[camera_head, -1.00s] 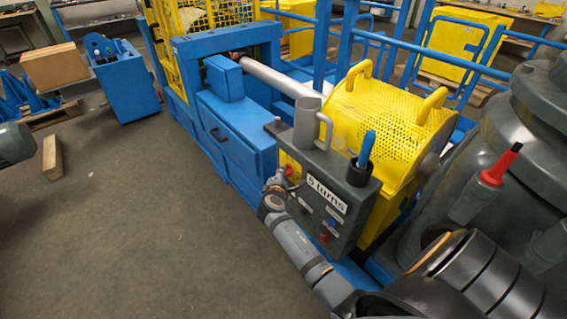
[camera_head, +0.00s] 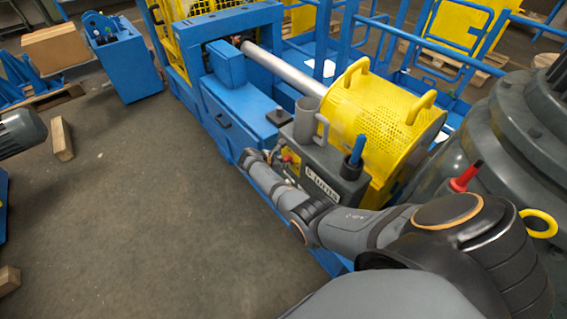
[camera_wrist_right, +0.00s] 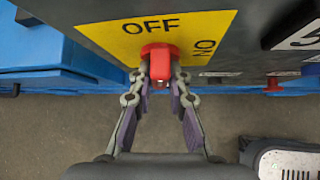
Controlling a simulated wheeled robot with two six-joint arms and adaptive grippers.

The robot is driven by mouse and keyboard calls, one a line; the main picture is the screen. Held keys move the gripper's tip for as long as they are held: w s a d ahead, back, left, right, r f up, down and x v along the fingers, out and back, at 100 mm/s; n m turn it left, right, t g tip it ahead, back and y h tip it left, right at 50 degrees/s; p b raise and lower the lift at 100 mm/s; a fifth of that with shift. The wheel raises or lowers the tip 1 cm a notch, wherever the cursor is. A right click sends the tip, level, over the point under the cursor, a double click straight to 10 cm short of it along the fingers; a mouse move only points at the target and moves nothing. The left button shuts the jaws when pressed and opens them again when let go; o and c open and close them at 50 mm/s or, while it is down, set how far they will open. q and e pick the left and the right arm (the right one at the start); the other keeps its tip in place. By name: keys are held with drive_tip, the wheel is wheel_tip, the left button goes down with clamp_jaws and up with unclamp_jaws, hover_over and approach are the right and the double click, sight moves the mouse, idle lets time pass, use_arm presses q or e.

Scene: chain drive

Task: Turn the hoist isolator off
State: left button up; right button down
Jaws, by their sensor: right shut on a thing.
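The hoist isolator is a red knob (camera_wrist_right: 159,62) on a yellow plate (camera_wrist_right: 105,35) marked OFF above it and ON to its right in the right wrist view. I cannot tell which mark the knob points to. My right gripper (camera_wrist_right: 159,76) is shut on the knob, one finger on each side. In the head view the red knob (camera_head: 287,158) is a small spot on the grey control box (camera_head: 322,178), beside my right gripper (camera_head: 277,159). My left gripper is not in view.
A grey mug (camera_head: 305,120) and a holder with a blue-handled tool (camera_head: 357,150) sit on the box. The yellow perforated guard (camera_head: 375,115) stands behind it. A red-handled tool (camera_head: 465,178) is to the right. The floor at left is mostly clear.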

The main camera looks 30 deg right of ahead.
drive_tip(key=shift+f+n+g+b, duration=0.15)
drive_tip(key=shift+n+g+b, duration=0.25)
drive_tip(key=shift+g+b, duration=0.35)
drive_tip(key=shift+g, duration=0.25)
drive_tip(key=c, duration=1.3)
unclamp_jaws()
drive_tip(key=shift+w, duration=0.1)
drive_tip(key=v, duration=1.2)
drive_tip(key=shift+a, duration=0.1)
drive_tip(key=shift+f, duration=0.1)
